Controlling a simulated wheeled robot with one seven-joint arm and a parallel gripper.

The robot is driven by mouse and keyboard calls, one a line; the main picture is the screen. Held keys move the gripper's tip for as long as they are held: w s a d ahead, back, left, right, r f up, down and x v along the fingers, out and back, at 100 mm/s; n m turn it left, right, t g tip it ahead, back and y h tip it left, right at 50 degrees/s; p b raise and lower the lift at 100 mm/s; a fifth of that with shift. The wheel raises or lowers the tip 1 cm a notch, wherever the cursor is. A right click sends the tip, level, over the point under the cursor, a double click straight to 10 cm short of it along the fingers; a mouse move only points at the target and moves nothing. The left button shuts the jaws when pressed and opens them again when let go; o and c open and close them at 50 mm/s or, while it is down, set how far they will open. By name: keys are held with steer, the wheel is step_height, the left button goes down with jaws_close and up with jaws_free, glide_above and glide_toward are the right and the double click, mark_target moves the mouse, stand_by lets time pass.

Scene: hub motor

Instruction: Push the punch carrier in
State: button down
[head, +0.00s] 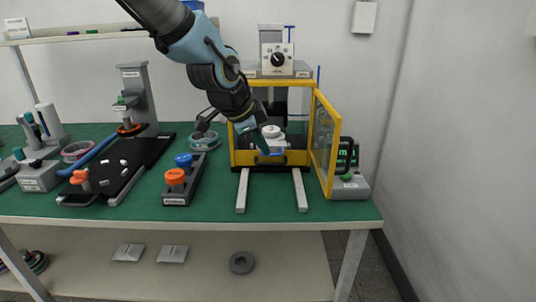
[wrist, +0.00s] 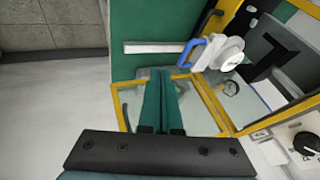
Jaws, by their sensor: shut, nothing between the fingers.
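The punch carrier (head: 273,133) is a pale block with a white round part on top and a blue handle at its front. It sits in the front opening of the yellow-framed press (head: 233,153). In the wrist view the carrier's white round part (wrist: 228,53) and blue handle (wrist: 189,49) show at upper right. My gripper (head: 263,149) has teal fingers, shut and empty, pointing down at the left of the handle in the head view. In the wrist view its fingertips (wrist: 165,74) are near the handle; I cannot tell whether they touch. How deep the carrier sits is unclear.
The press's yellow-edged clear door (head: 325,145) stands open to the right. Two pale rails (head: 242,190) run forward from the press. A block with orange and blue knobs (head: 176,187) stands left.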

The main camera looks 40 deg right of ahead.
mark_target(271, 143)
steer(key=w+d+f+p, duration=0.1)
steer(key=w+d+f, duration=0.2)
steer(key=d+f, duration=0.1)
steer(key=shift+w+d+f, duration=0.2)
steer(key=shift+w+d, duration=0.1)
steer(key=shift+d, duration=0.1)
steer(key=w+d, duration=0.2)
steer(key=w, duration=0.1)
steer(key=w+d+p, duration=0.1)
steer(key=w+d, duration=0.1)
steer(key=w, duration=0.1)
steer(key=shift+d, duration=0.4)
steer(key=shift+s, duration=0.1)
